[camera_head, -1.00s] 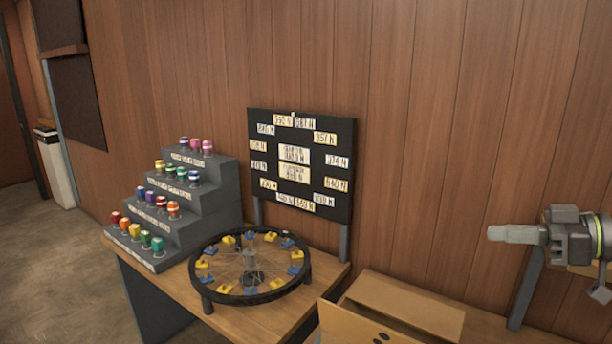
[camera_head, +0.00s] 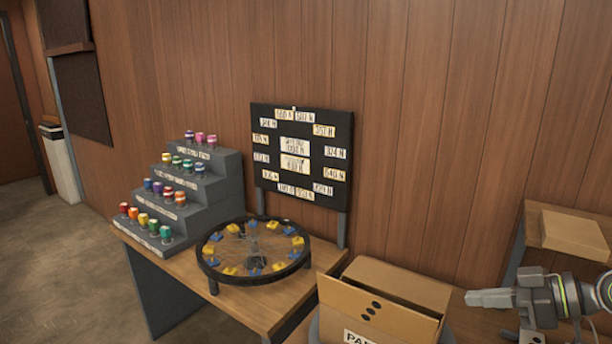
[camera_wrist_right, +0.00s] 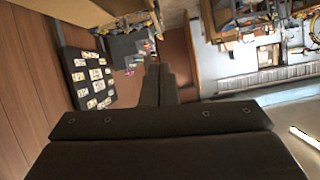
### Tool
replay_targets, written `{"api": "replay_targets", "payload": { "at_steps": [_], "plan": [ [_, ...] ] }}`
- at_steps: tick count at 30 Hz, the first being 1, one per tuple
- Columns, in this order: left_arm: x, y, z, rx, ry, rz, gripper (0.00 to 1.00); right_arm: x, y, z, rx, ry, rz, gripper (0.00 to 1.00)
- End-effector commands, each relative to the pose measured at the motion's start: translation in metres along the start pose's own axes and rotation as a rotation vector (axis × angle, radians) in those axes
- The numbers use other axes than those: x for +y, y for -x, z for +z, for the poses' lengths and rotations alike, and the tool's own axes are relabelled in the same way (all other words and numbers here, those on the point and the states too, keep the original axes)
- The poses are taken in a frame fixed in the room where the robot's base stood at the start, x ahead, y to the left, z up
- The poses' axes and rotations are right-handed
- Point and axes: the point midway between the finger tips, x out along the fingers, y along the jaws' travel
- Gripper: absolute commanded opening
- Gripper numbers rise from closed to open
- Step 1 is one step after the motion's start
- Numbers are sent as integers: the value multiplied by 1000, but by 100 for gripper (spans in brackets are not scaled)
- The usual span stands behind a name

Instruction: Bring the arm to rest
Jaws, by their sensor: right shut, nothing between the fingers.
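My right gripper (camera_head: 490,298) comes in from the right edge in the head view, in front of the wall and just right of the open cardboard box. Its fingers are shut with nothing between them and point left. In the right wrist view the two dark fingers (camera_wrist_right: 158,85) lie together and empty. My left gripper is in neither view.
An open cardboard box (camera_head: 382,322) stands below and left of the right gripper. A black label board (camera_head: 343,125) stands behind. Another box (camera_head: 572,235) is at right.

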Motion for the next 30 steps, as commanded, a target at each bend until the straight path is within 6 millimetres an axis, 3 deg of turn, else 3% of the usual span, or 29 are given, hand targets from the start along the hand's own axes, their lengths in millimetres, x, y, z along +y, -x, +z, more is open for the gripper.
{"api": "replay_targets", "payload": {
  "at_steps": [5,9,15,21,30],
  "plan": [
    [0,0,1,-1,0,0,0,-15,-28,64,-101,-29,24,0],
    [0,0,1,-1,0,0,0,-36,-50,132,-210,-69,77,0],
    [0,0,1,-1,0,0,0,-74,-64,219,-361,-152,214,0],
    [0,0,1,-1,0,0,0,-114,-54,284,-495,-280,410,0],
    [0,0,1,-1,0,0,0,-162,-11,338,-649,-484,707,0]
  ]
}}
